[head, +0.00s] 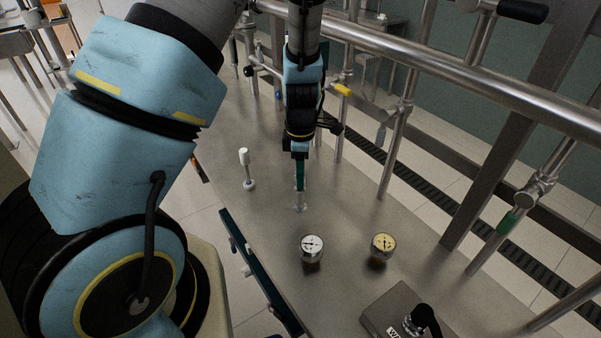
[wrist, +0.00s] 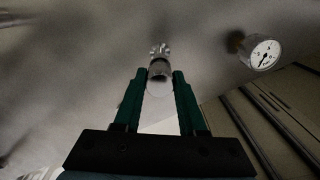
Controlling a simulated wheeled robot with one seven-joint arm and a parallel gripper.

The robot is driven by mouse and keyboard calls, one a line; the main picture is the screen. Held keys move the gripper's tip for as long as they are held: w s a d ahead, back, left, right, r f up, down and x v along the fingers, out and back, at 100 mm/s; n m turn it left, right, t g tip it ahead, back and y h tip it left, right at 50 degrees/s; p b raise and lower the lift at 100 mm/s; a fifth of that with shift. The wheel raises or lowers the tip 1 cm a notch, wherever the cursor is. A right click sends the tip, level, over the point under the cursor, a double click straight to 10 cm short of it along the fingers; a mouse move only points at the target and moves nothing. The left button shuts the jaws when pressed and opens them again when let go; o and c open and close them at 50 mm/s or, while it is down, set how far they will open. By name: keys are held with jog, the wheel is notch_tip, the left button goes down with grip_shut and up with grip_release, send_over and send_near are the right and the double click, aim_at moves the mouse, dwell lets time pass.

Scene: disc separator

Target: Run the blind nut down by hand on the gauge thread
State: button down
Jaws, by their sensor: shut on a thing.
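My gripper (head: 299,184) points down at the bench with its green fingers over a small upright metal stub (head: 299,205), which I take to be the gauge thread. In the wrist view, the fingers (wrist: 158,75) stand either side of a short metal cylinder (wrist: 158,70), which looks like the blind nut, and are shut on it. The metal fitting (wrist: 160,49) shows just beyond, in line with it. Whether the thread is engaged, and how far, cannot be told.
A white-faced gauge (head: 312,243) and a yellow-faced gauge (head: 383,243) stand on the steel bench (head: 345,205). A white-topped post (head: 244,158) is left of my gripper. A grey box (head: 385,312) sits at the front. Pipes and rails (head: 430,55) run along the far side.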

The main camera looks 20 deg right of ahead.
jog(key=m, duration=0.3)
dwell(0.4)
jog(key=shift+m+b, duration=0.3)
jog(key=shift+m, duration=1.4)
jog(key=shift+f+m+b, duration=0.1)
jog(key=shift+m+b, duration=0.2)
jog(key=shift+m, duration=1.3)
